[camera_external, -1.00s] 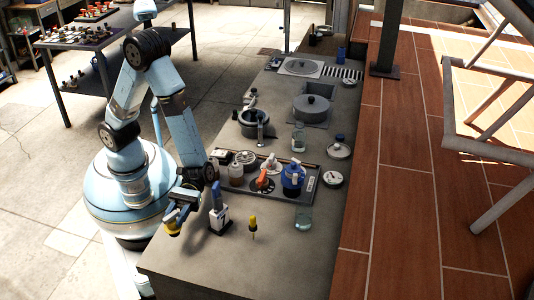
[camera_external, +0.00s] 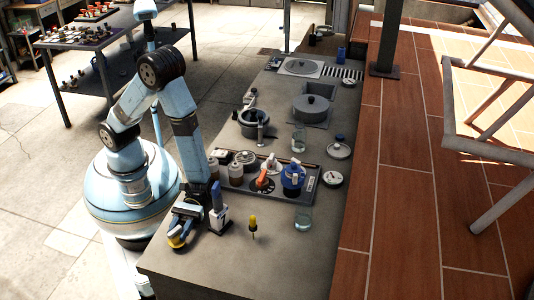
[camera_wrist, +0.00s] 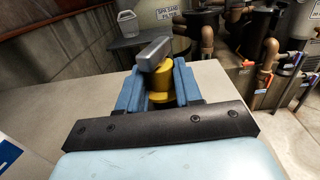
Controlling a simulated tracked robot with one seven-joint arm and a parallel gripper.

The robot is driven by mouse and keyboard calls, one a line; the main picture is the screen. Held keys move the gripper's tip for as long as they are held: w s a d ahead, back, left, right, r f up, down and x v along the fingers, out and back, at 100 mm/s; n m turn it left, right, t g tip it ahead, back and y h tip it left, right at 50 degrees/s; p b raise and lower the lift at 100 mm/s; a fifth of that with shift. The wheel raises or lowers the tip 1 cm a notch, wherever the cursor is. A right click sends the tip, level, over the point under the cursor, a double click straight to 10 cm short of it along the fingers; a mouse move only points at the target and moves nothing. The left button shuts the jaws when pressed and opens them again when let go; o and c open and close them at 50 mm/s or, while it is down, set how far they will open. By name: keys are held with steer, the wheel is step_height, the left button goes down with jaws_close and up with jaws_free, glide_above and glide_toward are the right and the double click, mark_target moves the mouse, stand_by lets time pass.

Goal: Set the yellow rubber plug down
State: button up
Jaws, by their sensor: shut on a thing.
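The yellow rubber plug (camera_external: 176,242) is at the left front edge of the grey counter (camera_external: 230,270), below my gripper (camera_external: 184,224). In the wrist view the plug (camera_wrist: 162,88) sits between the two blue fingers of my gripper (camera_wrist: 160,88), which is shut on it. A grey block (camera_wrist: 155,52) lies across the plug's far end in that view. The plug is low, close to the counter top; I cannot tell whether it touches it.
A yellow-topped dropper-like item (camera_external: 253,226) is farther right. A dark tray (camera_external: 310,189) with bottles lies behind. A glass jar (camera_external: 303,218) stands near the right edge. The front counter is clear.

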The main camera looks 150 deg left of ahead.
steer(key=o, duration=1)
steer(key=shift+o, duration=0.2)
steer(key=v, duration=0.3)
steer(key=s+d+r+m+g+h, duration=0.1)
steer(key=s+d+r+m+g, duration=0.25)
steer(key=r, duration=0.25)
steer(key=s+d+r+m+g+h, duration=0.1)
steer(key=s+d+r+m+g, duration=0.3)
steer(key=r, duration=0.3)
steer(key=s+d+r+m+g+y, duration=0.4)
steer(key=s+d+m, duration=0.35)
steer(key=s, duration=0.25)
steer(key=s+a+r+m+t+y, duration=0.2)
steer(key=s+a+r+m+y, duration=0.1)
steer(key=s+m+y, duration=0.2)
steer(key=s+a+r+m+t+y, duration=0.1)
steer(key=s+a+r+m+y, duration=0.3)
steer(key=s+m, duration=0.3)
steer(key=shift+s+m+t+y, duration=0.35)
steer(key=shift+s+y, duration=0.2)
steer(key=shift+y, duration=0.15)
